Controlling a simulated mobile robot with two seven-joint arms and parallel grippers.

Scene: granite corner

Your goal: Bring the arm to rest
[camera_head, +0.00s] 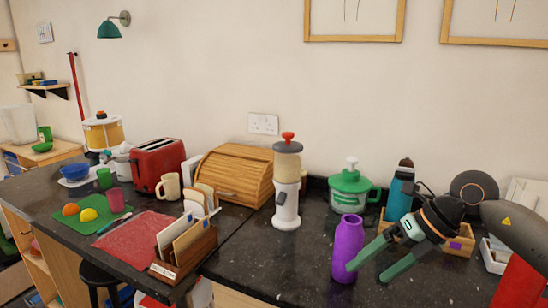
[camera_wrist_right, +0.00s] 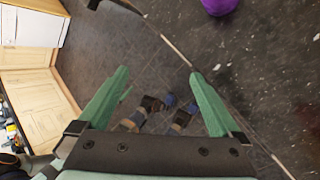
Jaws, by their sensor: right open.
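My right gripper (camera_head: 367,273) comes in from the right over the front part of the dark counter (camera_head: 280,262). Its two green fingers are apart with nothing between them. In the right wrist view the open fingers (camera_wrist_right: 158,75) show above the counter's front edge and the tiled floor. A purple bottle (camera_head: 347,248) stands upright just left of the gripper; one finger overlaps it in the head view, and I cannot tell whether they touch. In the wrist view the bottle (camera_wrist_right: 218,5) is apart from the fingers. My left gripper is not in view.
Behind the gripper stand a blue bottle (camera_head: 400,192), a green pump jar (camera_head: 351,191) and a wooden box (camera_head: 461,241). A white grinder (camera_head: 286,190), a bread box (camera_head: 235,176) and a letter rack (camera_head: 190,250) are further left. Counter left of the purple bottle is clear.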

